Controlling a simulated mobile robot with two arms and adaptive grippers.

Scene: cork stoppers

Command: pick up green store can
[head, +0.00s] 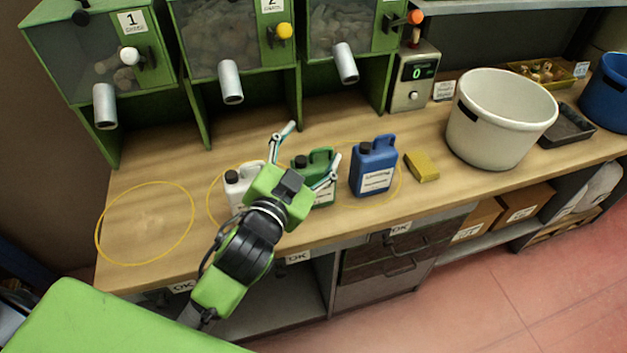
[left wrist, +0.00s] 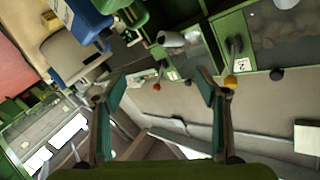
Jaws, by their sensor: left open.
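The green store can (head: 322,160) stands upright on the wooden bench, between a white can (head: 236,186) and a blue can (head: 374,166). My left gripper (head: 309,148) is open, with its fingers spread above and around the near side of the green can; its body hides part of it. I cannot tell whether a finger touches the can. In the left wrist view the open fingers (left wrist: 162,85) are empty. The green can (left wrist: 132,14) shows at the top edge there, beside the blue can (left wrist: 88,24). My right gripper is not in view.
Green dispensers with metal spouts (head: 230,82) stand along the back. A yellow sponge (head: 421,166) lies right of the blue can, and a white bucket (head: 500,120) beyond it. The bench is clear inside the left yellow ring (head: 145,222).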

